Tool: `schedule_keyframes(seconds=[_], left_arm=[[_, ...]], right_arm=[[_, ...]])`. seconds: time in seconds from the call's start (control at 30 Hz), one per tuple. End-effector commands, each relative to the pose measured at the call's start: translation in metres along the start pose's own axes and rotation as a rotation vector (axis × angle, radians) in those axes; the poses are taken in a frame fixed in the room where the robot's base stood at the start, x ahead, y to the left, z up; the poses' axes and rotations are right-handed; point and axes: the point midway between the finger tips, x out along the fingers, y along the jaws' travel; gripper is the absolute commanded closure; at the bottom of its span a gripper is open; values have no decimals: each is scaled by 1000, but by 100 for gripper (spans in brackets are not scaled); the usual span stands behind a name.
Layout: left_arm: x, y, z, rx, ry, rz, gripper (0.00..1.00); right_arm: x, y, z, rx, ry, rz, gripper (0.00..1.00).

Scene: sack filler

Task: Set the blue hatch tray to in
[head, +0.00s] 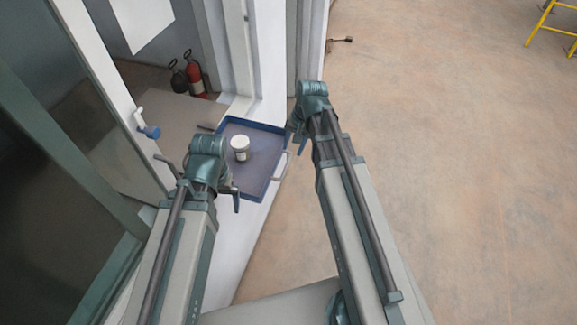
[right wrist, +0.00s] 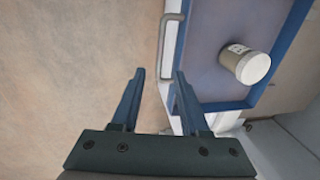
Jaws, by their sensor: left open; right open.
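The blue hatch tray (head: 262,190) sticks out from the opening in the white wall, with a grey floor and raised blue rim. A white lidded jar (head: 240,148) stands in it; the jar also shows in the right wrist view (right wrist: 246,66). A pale bar handle (head: 282,166) is on the tray's outer side. My right gripper (head: 298,135) is open and empty near that side. In the right wrist view, the handle (right wrist: 169,48) lies ahead, between the lines of the open fingers (right wrist: 157,75). My left gripper (head: 203,182) is open, near the tray's left side, and partly hides it.
A white wall post and frame (head: 240,50) stand beside the tray. A blue-ended lever (head: 149,131) is on the frame at left. The floor at right (head: 440,150) is clear, with a yellow stand (head: 552,30) far off.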

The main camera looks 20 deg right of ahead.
Motion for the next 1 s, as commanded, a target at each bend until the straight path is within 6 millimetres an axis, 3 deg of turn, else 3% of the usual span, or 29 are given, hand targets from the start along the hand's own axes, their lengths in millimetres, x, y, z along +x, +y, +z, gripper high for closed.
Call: schedule_keyframes(seconds=[0.03,0.5,0.93,1.0], left_arm=[[15,1,-1,0,0,0,0],[74,7,-4,11,1,-2,0],[79,7,-5,14,1,-3,0],[79,7,-5,14,1,-3,0]], right_arm=[[15,1,0,-1,0,0,55],[76,1,0,-1,0,0,55],[82,0,0,0,0,0,55],[82,0,0,-1,0,0,68]])
